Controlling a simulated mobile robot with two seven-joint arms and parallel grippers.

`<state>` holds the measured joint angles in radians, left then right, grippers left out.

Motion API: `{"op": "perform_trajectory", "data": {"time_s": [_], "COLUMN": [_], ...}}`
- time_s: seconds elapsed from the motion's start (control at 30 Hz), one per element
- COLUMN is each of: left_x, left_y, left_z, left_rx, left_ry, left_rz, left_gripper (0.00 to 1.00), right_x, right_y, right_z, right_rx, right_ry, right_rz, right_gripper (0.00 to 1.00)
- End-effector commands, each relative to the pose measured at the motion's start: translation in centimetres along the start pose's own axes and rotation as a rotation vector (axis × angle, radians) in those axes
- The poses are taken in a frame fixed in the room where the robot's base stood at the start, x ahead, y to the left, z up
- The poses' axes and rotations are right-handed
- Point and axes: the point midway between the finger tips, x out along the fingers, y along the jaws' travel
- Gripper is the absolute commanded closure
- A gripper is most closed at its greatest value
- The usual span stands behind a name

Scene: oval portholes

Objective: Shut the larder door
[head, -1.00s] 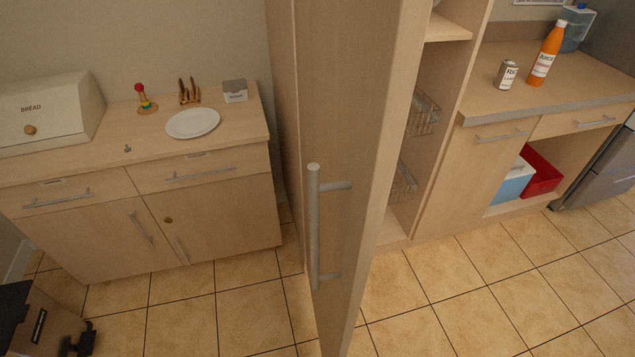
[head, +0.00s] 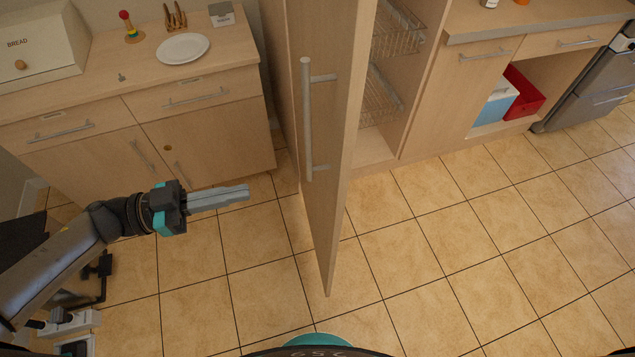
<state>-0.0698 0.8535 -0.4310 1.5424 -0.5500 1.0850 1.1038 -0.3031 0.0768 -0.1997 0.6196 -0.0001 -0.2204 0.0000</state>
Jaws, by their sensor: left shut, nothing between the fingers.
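The larder door (head: 328,120) is a tall pale wood panel standing open in the middle of the head view, its edge toward me. Its long vertical bar handle (head: 307,120) is on the left-hand face. The larder interior (head: 374,148) shows to the right of the door, with wire baskets (head: 399,28) inside. My left gripper (head: 247,191) is shut and empty, pointing right, to the left of the door and apart from it, over the floor. My right gripper is not in view.
A wooden cabinet with drawers (head: 198,98) stands at the left, with a bread box (head: 40,35) and a white plate (head: 183,48) on top. At the right are a counter (head: 470,30), a red bin (head: 524,92) and a fridge (head: 595,85). The tiled floor (head: 430,260) is clear.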

Motion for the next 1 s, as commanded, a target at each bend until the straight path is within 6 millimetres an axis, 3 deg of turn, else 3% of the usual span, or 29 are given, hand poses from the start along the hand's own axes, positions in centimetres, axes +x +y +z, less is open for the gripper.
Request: {"op": "perform_trajectory", "data": {"time_s": [0.27, 0.7, 1.0], "left_x": [2.5, 11.5, 13.9], "left_y": [0.7, 0.9, 1.0], "left_z": [-0.7, -0.7, -0.5], "left_rx": [-0.004, -0.004, -0.004], "left_ry": [0.005, 0.006, 0.001], "left_rz": [0.038, 0.034, 0.032], "left_gripper": [1.0, 1.0, 1.0], "right_x": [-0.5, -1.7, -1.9], "right_y": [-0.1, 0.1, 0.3], "right_z": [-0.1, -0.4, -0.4], "right_rx": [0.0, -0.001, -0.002], "right_ry": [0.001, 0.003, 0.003], "right_rz": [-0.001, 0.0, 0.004], "right_gripper": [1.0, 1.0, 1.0]}}
